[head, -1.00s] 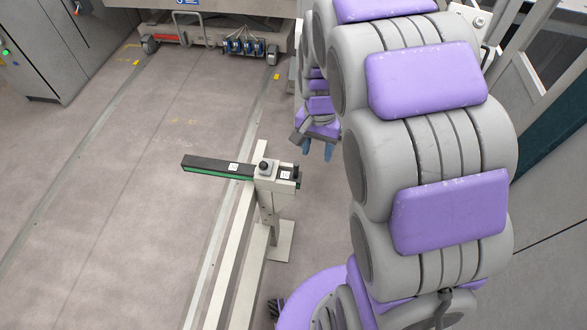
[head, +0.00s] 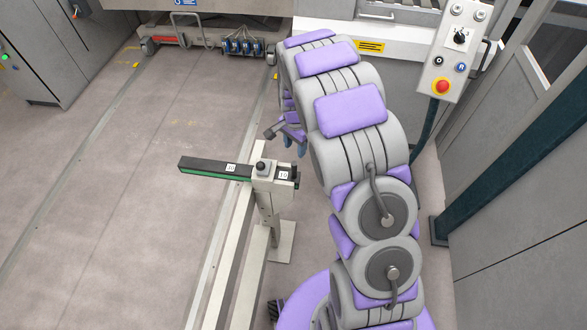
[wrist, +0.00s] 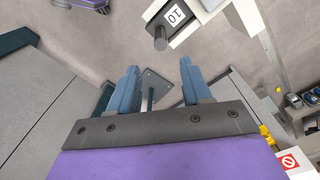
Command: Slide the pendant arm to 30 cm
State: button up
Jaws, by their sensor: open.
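A dark horizontal bar with a green edge (head: 205,170) runs through a cream block (head: 272,181) on a post. I take it to be the pendant arm. The bar carries a small number label, too small to read surely, and the block end carries a label reading 10 (wrist: 174,16). A black knob (head: 262,166) tops the block. A dark cylindrical peg (wrist: 160,38) shows beside the label in the wrist view. My gripper (head: 295,145) is open and empty, just behind the block's right end. Its blue fingers (wrist: 160,66) sit apart, with the peg ahead between them.
A control box with a red button (head: 442,86) stands at upper right beside a dark teal post (head: 515,180). Cream rails (head: 240,265) run along the floor by the post's foot. A grey cabinet (head: 30,50) is at far left. Floor left of the bar is clear.

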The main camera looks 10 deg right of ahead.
aim_at(294, 168)
jog(key=f, duration=0.4)
jog(key=f+b, duration=0.1)
jog(key=f, duration=0.3)
jog(key=f+b, duration=0.1)
jog(key=f, duration=0.3)
jog(key=shift+a, duration=0.4)
jog(key=shift+d+f, duration=0.4)
jog(key=shift+d, duration=0.1)
jog(key=shift+a, duration=0.1)
jog(key=shift+a, duration=0.15)
jog(key=shift+c, duration=0.6)
jog(key=shift+a, duration=0.2)
jog(key=c, duration=0.3)
jog(key=shift+d, duration=0.2)
grip_shut()
jog(key=shift+r, duration=0.1)
